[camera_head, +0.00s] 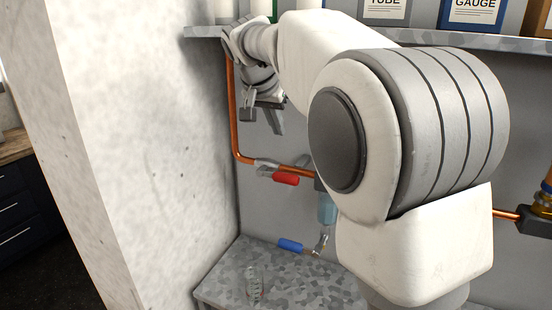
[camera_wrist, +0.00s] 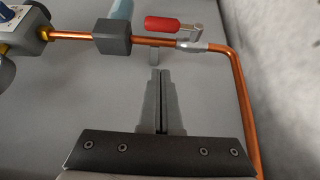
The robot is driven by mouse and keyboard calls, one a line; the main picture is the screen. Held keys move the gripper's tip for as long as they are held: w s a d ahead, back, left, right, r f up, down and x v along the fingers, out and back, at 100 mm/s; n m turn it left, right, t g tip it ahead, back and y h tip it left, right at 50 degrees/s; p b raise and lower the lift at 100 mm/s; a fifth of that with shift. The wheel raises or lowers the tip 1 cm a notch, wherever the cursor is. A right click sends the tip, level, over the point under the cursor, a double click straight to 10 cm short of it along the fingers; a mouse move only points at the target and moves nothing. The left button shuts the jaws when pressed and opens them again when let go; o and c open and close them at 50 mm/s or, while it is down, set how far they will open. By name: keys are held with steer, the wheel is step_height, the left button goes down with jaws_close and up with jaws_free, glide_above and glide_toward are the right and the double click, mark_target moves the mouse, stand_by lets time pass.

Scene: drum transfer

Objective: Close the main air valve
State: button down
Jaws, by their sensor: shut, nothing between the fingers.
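A second valve with a blue handle (camera_head: 290,245) is lower in the head view. No label shows which is the main air valve. My gripper (camera_head: 273,120) is above the red handle in the head view. In the wrist view my gripper (camera_wrist: 160,73) is shut and empty, its fingertips apart from pipe and handle.
A shelf (camera_head: 440,38) with boxes runs above the pipes. A pale wall (camera_head: 125,150) stands close on the left. A dark block (camera_wrist: 112,37) sits on the pipe. My arm hides much of the back wall.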

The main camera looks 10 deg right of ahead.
glide_above(285, 178)
steer(key=f, duration=0.8)
steer(key=shift+w+d, duration=0.15)
steer(key=shift+w, duration=0.2)
step_height(285, 178, down, 3)
steer(key=shift+s+r, duration=0.1)
steer(key=shift+r, duration=0.05)
steer(key=shift+s+a+f, duration=0.15)
steer(key=shift+a+f, duration=0.05)
steer(key=shift+f, duration=0.55)
steer(key=shift+f, duration=0.1)
steer(key=shift+s+d, duration=0.1)
